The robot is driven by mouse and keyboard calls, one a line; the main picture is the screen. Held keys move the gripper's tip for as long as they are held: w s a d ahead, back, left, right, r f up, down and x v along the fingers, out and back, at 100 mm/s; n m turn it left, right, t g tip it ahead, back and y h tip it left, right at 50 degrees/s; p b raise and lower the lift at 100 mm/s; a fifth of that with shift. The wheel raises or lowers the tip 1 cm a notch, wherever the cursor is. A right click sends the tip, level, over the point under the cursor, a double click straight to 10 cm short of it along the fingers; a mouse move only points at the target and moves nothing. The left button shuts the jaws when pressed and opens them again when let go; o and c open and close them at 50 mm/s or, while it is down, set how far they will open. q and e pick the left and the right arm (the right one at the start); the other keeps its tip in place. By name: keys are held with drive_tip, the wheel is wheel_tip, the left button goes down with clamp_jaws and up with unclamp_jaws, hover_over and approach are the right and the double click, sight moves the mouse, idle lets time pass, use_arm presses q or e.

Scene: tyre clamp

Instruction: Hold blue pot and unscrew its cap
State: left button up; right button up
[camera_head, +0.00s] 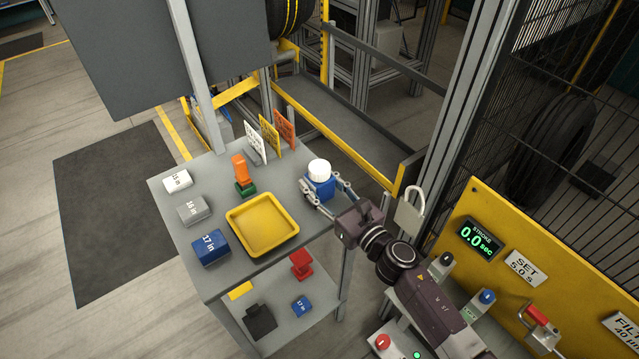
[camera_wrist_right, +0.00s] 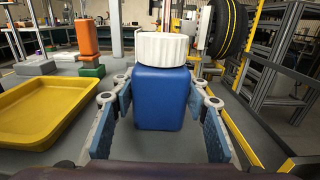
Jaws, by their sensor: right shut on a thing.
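The blue pot (camera_head: 320,188) stands upright on the grey table top near its right edge. Its white ribbed cap (camera_head: 319,168) is on top. In the right wrist view the blue pot (camera_wrist_right: 162,100) is between my fingers, with the white cap (camera_wrist_right: 162,49) above them. My right gripper (camera_head: 321,184) reaches in from the right and is shut on the pot's body, one finger on each side. My left gripper is not in view.
A yellow tray (camera_head: 262,252) lies left of the pot. An orange and green block stack (camera_head: 241,174), upright cards (camera_head: 270,138) and labelled blocks (camera_head: 195,210) share the table. A yellow control panel (camera_head: 500,285) stands at right.

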drive_tip(key=c, duration=0.4)
drive_tip(key=shift+r, duration=0.15)
drive_tip(key=shift+c, duration=0.3)
wheel_tip(320, 180, up, 20)
drive_tip(key=p, duration=0.9)
drive_tip(key=o, duration=0.8)
clamp_jaws()
